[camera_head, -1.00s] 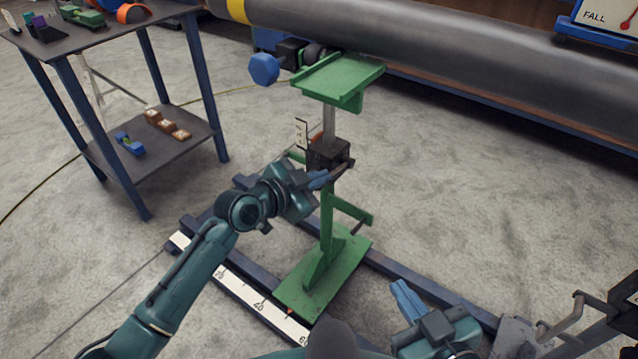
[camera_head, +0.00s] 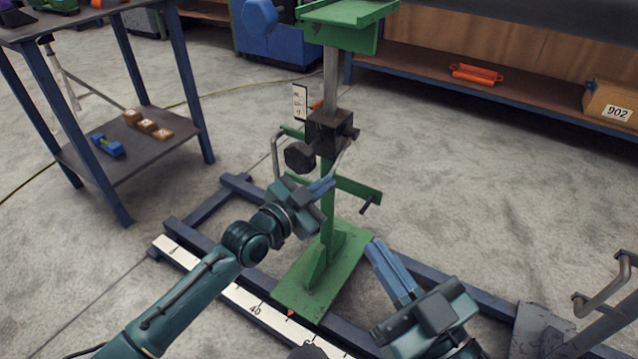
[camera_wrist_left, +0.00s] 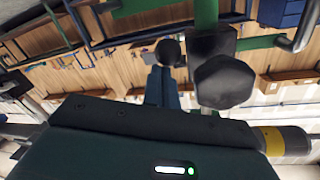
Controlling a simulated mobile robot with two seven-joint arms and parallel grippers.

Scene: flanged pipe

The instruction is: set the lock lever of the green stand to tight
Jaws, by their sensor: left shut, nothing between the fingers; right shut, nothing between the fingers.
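The green stand (camera_head: 327,210) stands upright on its green base, with a black clamp block (camera_head: 327,135) on its post. A black knob (camera_head: 299,157) sticks out at the block's front left. A thin grey lever (camera_head: 342,160) slants down from the block's right side; its lower end is near my left fingers. My left gripper (camera_head: 322,187) is shut and empty, just below the knob and block. In the left wrist view the knob (camera_wrist_left: 224,82) is right of the fingers (camera_wrist_left: 162,88), and a dark round end (camera_wrist_left: 167,52) shows beyond their tips. My right gripper (camera_head: 380,252) is shut and empty, right of the base.
The stand's base sits across a dark blue floor frame with a white scale strip (camera_head: 255,308). A side table (camera_head: 75,25) with a lower shelf is at left. Grey metal handles (camera_head: 605,290) are at lower right. Open floor lies right of the stand.

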